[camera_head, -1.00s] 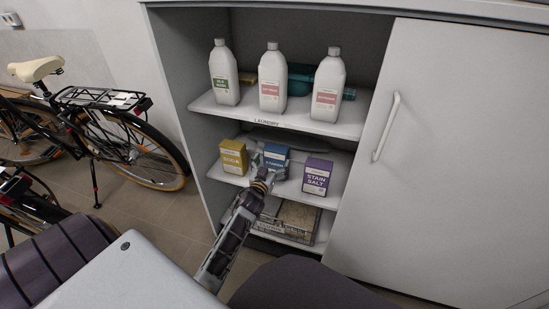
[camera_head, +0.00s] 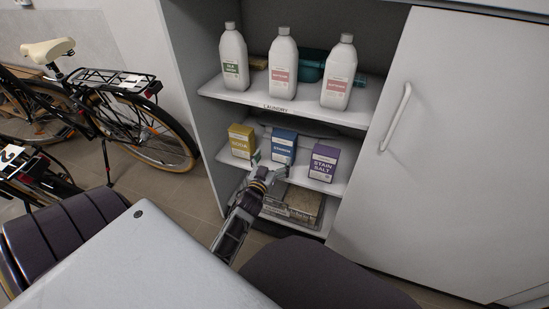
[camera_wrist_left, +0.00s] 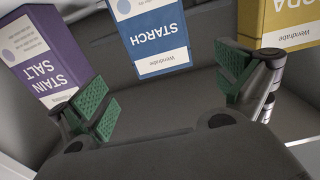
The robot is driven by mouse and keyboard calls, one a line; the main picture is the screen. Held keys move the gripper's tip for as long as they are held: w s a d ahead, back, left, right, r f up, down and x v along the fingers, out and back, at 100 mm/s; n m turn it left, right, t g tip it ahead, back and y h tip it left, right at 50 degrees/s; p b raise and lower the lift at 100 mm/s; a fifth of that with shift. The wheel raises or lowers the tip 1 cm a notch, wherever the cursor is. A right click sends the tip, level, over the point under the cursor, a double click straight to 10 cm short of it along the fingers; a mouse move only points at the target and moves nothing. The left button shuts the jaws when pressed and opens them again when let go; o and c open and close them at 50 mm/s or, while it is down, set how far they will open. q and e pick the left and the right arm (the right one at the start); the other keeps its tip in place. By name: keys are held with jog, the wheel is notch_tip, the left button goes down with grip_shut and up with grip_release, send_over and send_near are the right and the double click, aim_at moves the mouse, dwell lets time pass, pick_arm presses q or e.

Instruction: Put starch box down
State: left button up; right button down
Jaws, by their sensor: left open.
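The blue and white starch box (camera_head: 283,146) stands upright on the middle shelf (camera_head: 232,157), between the yellow soda box (camera_head: 241,140) and the purple stain salt box (camera_head: 323,162). My left gripper (camera_head: 266,165) is open and empty, just in front of the starch box and apart from it. In the left wrist view, the starch box (camera_wrist_left: 153,38) appears upside down beyond the gap between the green-padded fingers (camera_wrist_left: 165,85). The soda box (camera_wrist_left: 275,22) and stain salt box (camera_wrist_left: 40,58) show on either side there. My right gripper is not in view.
Several white bottles (camera_head: 283,64) stand on the upper shelf, with a teal object (camera_head: 312,68) behind them. A crate (camera_head: 299,205) sits on the bottom shelf. A closed white door (camera_head: 440,150) covers the cabinet's right side. Bicycles (camera_head: 120,115) stand at the left.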

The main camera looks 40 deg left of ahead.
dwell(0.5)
pick_arm(q)
jog(key=s+d+f+m+g+h, duration=0.2)
jog(key=s+d+f+g, duration=0.4)
jog(key=s+d, duration=0.5)
jog(key=s+d+f+m+g+h, duration=0.2)
jog(key=s+d+f+g+h, duration=0.3)
jog(key=s+d, duration=0.7)
notch_tip(320, 180, down, 3)
jog(key=shift+s+d+r+m+g+h, duration=0.1)
jog(key=shift+s+d+m+g+h, duration=0.2)
jog(key=shift+d+g, duration=0.35)
jog(key=shift+w, duration=0.15)
